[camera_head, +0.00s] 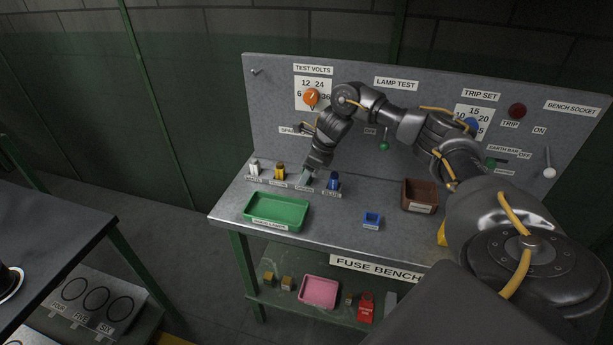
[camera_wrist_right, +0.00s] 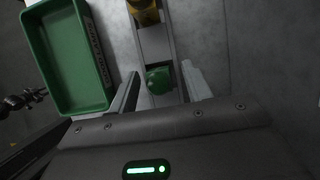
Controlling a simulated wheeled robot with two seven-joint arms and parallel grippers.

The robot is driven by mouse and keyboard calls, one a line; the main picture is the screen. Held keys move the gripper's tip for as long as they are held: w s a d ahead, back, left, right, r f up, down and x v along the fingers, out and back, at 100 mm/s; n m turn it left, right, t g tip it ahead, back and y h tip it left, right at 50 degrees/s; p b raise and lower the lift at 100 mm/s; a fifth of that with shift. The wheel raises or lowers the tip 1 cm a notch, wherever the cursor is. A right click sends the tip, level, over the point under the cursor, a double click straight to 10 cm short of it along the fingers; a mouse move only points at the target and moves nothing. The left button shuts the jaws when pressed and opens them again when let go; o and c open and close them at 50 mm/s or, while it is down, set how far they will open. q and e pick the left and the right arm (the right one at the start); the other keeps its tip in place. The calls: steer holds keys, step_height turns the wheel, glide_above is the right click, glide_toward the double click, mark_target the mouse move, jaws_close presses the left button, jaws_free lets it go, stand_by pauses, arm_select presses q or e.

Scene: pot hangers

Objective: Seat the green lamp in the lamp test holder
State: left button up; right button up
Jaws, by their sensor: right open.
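The green lamp (camera_wrist_right: 159,79) sits in the rack (camera_wrist_right: 156,45), seen from above in the right wrist view. My right gripper (camera_wrist_right: 160,70) is open, with one finger on either side of the lamp and gaps visible between. In the head view my right gripper (camera_head: 308,176) is over the rack spot labelled green and hides the lamp. The LAMP TEST label (camera_head: 396,84) is on the upright panel (camera_head: 270,110). My right arm crosses the panel below that label; I cannot make out the holder. My left gripper is not in view.
White (camera_head: 254,168), yellow (camera_head: 279,171) and blue (camera_head: 333,181) lamps stand beside my right gripper. A green tray (camera_head: 277,226) lies in front. A small blue box (camera_head: 372,219) and a brown bin (camera_head: 419,194) are to the right. Bench surface between them is clear.

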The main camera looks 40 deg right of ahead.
steer(key=shift+f, duration=0.3)
steer(key=c, duration=1.1)
steer(key=shift+o, duration=0.2)
steer(key=shift+r, duration=0.15)
